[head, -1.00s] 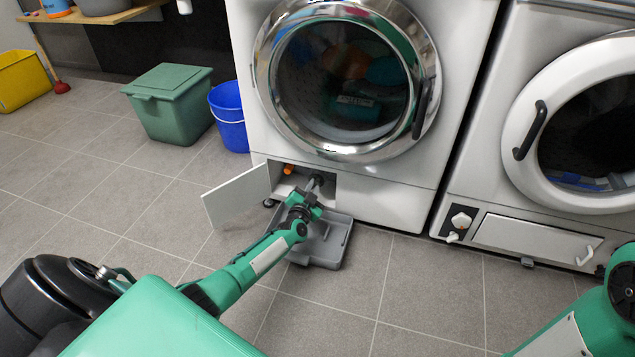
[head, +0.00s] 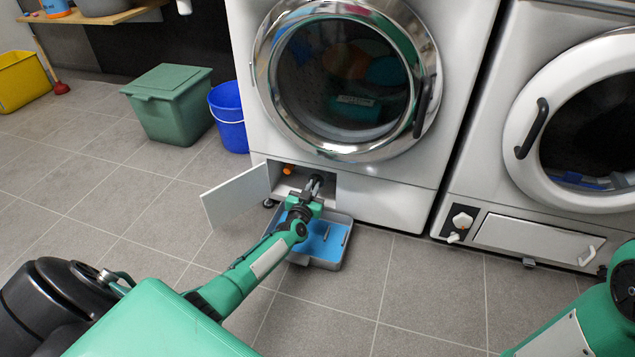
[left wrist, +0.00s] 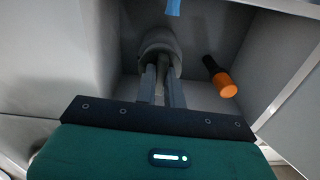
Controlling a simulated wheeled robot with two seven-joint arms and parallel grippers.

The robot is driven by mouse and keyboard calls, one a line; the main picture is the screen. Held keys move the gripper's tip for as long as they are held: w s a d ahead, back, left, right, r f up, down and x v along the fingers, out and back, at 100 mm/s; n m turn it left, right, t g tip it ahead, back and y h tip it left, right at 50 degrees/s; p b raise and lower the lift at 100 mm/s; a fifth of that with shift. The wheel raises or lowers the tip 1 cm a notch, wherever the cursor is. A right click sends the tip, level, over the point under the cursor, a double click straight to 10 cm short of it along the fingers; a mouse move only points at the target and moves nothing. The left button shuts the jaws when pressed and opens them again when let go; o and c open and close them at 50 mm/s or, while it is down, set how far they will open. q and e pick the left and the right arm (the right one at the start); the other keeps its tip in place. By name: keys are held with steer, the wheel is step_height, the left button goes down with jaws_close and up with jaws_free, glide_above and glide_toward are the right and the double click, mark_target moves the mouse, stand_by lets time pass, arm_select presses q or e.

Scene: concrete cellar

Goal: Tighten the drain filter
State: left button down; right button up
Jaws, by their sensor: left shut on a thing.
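The drain filter (left wrist: 160,45) is a round grey knob inside the open compartment low on the front of the left washing machine. My left gripper (left wrist: 162,82) is shut on its grip; in the head view my left gripper (head: 315,186) reaches into the compartment and hides most of the filter. A grey tray (head: 335,262) on the floor below holds blue liquid (head: 318,246) with a small grey object in it. A blue strip (left wrist: 173,7) shows beside the filter in the left wrist view. My right gripper is out of view.
The compartment's white flap (head: 236,196) hangs open to the left. An orange-capped black hose (left wrist: 228,88) sits beside the filter. A blue bucket (head: 229,122) and green bin (head: 170,108) stand left. The second washer (head: 570,120) is right.

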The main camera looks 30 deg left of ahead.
arm_select(q)
steer(key=shift+w+a+r, duration=0.2)
steer(key=shift+r, duration=0.05)
steer(key=c, duration=1.9)
jaws_free()
steer(key=shift+c, duration=0.2)
steer(key=o, duration=0.4)
